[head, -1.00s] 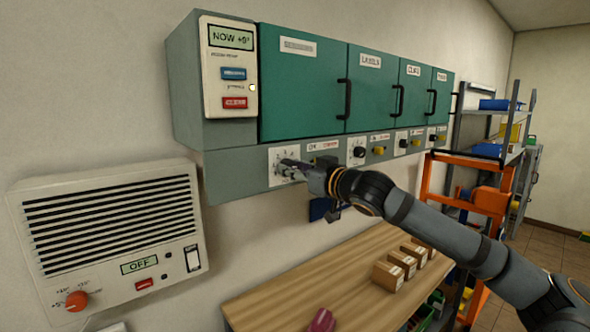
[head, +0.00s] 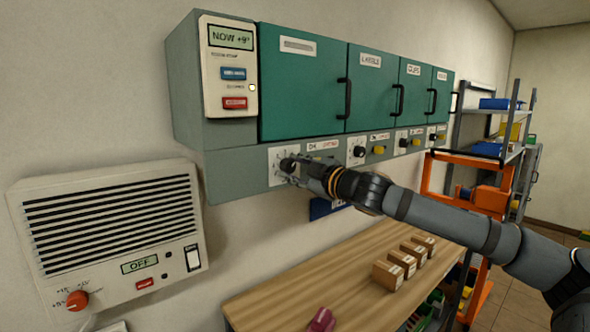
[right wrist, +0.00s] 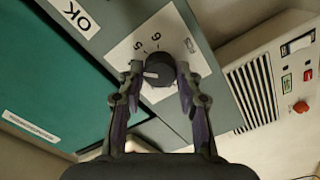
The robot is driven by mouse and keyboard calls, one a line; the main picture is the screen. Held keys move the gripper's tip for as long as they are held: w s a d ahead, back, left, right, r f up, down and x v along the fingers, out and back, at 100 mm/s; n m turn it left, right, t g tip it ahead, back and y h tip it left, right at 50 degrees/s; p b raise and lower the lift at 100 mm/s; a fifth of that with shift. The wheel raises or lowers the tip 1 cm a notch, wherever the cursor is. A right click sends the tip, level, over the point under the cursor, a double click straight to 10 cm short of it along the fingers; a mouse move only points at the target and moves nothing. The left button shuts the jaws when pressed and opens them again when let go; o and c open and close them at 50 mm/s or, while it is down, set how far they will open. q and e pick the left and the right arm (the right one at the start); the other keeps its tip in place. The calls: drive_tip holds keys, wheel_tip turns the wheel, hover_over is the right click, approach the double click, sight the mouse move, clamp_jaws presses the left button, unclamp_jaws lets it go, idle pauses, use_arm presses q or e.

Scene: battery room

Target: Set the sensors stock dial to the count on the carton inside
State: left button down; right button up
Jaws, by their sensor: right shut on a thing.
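The leftmost stock dial is a black knob (head: 288,163) on a white plate (head: 279,180) under the first green door (head: 300,85). That door's label is too small to read. In the right wrist view the knob (right wrist: 158,70) sits between the fingertips of my right gripper (right wrist: 158,76), which is shut on it. A white pointer mark on the knob faces left in that view, and some printed numerals show around it. My right gripper also shows in the head view (head: 298,172). The first door is closed, so any carton inside is hidden. My left gripper is not in view.
A control panel reading "NOW +9°" (head: 230,75) is at the cabinet's left. A heater-like unit (head: 110,230) reads OFF. Small cartons (head: 388,275) stand on a wooden bench (head: 290,290) below.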

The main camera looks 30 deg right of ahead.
drive_tip(key=n, duration=0.4)
drive_tip(key=shift+f+n+b, duration=0.1)
drive_tip(key=shift+n+b, duration=0.2)
drive_tip(key=shift+b, duration=0.1)
drive_tip(key=n+b, duration=0.1)
drive_tip(key=n, duration=0.2)
drive_tip(key=shift+n, duration=0.3)
drive_tip(key=n+b, duration=0.2)
drive_tip(key=n, duration=0.2)
drive_tip(key=shift+f, duration=0.1)
drive_tip(key=shift+n+b, duration=1.15)
drive_tip(key=shift+n, duration=1.05)
drive_tip(key=shift+a, duration=0.1)
